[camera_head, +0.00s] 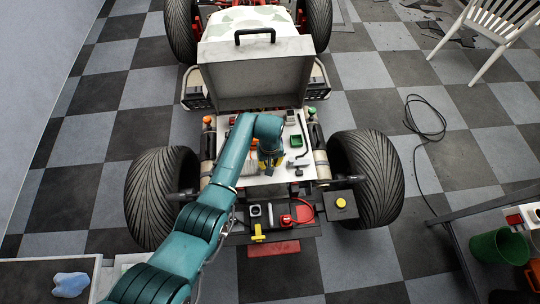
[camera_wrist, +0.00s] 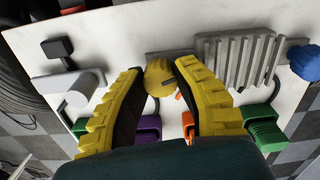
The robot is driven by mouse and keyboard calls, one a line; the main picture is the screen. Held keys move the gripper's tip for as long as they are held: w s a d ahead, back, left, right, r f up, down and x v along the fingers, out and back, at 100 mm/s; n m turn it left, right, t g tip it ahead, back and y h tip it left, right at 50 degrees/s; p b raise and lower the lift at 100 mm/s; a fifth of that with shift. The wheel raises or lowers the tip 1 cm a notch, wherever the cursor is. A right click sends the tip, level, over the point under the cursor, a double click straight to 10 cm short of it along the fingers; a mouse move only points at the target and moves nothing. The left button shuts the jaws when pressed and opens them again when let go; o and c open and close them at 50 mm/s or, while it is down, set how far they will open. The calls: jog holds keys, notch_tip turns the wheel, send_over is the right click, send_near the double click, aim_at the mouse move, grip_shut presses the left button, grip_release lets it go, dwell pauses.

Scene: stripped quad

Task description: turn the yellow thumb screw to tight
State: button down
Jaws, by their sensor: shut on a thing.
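The yellow thumb screw (camera_wrist: 159,77) shows in the wrist view as a round knob against the pale panel. My gripper (camera_wrist: 160,82), with yellow ribbed fingers, is shut on the knob, one fingertip on each side. In the head view my gripper (camera_head: 270,158) is over the white panel (camera_head: 292,128) at the rear of the quad, and the arm hides the screw there. I cannot tell from the frames how tight the screw is.
A grey finned block (camera_wrist: 236,58) is close beside the right finger. Green connectors (camera_wrist: 262,122), a purple connector (camera_wrist: 148,135) and a blue knob (camera_wrist: 304,61) are nearby. An open lid (camera_head: 255,72) stands behind the panel. Large tyres (camera_head: 366,180) flank it.

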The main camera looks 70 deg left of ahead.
jog(key=m+p, duration=0.1)
jog(key=m, duration=0.3)
jog(key=shift+d+m, duration=0.1)
jog(key=shift+m, duration=0.2)
jog(key=shift+s+f+m+p, duration=0.15)
jog(key=shift+m+p, duration=0.5)
jog(key=shift+m, duration=1.95)
jog(key=c, duration=0.7)
grip_release()
jog(key=shift+c, duration=0.2)
jog(key=shift+r, duration=0.2)
notch_tip(320, 180, up, 12)
